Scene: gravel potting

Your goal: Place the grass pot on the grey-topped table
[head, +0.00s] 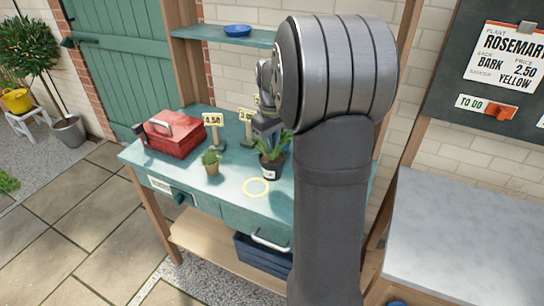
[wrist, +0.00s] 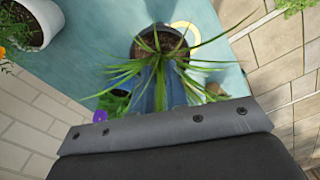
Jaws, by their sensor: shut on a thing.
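The grass pot (head: 269,171) is a dark pot with a white label and long green leaves, at the right part of the teal bench. In the wrist view the grass pot (wrist: 139,49) shows from above, with dark soil and spreading leaves. My gripper (head: 266,128) is above and behind it in the head view, shut on the pot; the leaves partly hide the fingers. The pot looks upright; I cannot tell whether its base touches the bench. The grey-topped table (head: 470,225) stands at the right, its visible top bare.
A blue bowl (head: 237,30) sits on the shelf. My arm hides the gap between bench and table.

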